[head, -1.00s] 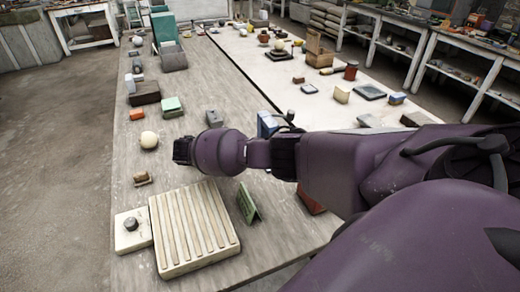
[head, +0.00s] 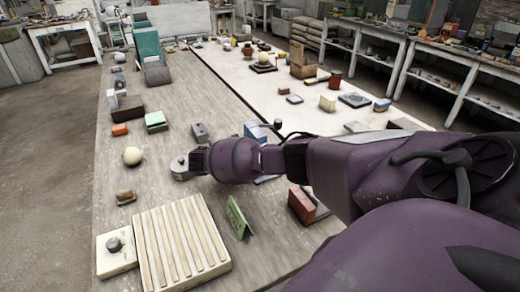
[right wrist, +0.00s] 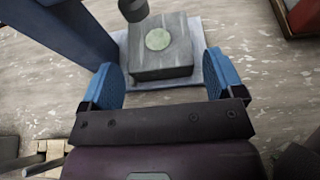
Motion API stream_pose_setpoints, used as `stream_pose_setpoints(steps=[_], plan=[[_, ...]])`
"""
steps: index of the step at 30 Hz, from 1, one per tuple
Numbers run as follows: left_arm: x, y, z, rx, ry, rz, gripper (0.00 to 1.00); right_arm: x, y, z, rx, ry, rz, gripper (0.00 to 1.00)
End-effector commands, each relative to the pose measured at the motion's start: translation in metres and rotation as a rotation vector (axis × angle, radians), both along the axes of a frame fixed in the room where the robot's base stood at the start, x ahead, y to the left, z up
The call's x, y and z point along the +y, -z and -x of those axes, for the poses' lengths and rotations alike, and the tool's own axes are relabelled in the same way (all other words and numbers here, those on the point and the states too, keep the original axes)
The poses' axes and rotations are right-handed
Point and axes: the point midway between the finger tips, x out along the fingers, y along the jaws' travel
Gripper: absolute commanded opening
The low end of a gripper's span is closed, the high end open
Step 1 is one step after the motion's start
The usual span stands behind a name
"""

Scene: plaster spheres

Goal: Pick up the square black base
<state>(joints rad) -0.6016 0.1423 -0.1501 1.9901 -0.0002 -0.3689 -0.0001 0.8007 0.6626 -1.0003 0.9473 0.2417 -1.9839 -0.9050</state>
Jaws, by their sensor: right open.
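A dark grey-black square block (right wrist: 165,62) with a pale green round patch on top lies on a light sheet in the right wrist view. My right gripper (right wrist: 161,88) has its two blue-padded fingers apart and empty, with the block just beyond and between them. In the head view my purple right arm reaches in from the right and covers its gripper and the block. Another dark square base (head: 263,68), under a cream ball, stands far off on the white strip. My left gripper is not in view.
A blue upright piece (right wrist: 68,32) stands close left of the block, and a reddish box (right wrist: 301,15) is at the upper right. In the head view a ribbed cream slab (head: 180,245), a green stand (head: 238,217) and a white ball (head: 132,156) lie nearby.

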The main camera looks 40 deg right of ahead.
Motion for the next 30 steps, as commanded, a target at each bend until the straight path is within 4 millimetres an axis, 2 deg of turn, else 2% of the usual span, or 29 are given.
stream_pose_setpoints(steps=[3,6,14,24,30], plan=[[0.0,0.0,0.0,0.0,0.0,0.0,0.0,-0.017,0.003,0.005,0.0,0.001,0.002,0.87],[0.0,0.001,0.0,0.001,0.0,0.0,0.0,-0.026,0.007,0.007,-0.001,-0.001,0.0,0.87],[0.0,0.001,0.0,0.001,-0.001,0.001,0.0,-0.027,0.008,0.008,-0.002,-0.001,-0.001,0.86],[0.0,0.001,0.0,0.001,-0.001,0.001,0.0,-0.027,0.008,0.008,-0.002,-0.001,-0.001,0.34],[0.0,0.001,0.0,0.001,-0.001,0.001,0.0,-0.027,0.007,0.007,-0.002,-0.001,0.001,0.34]])
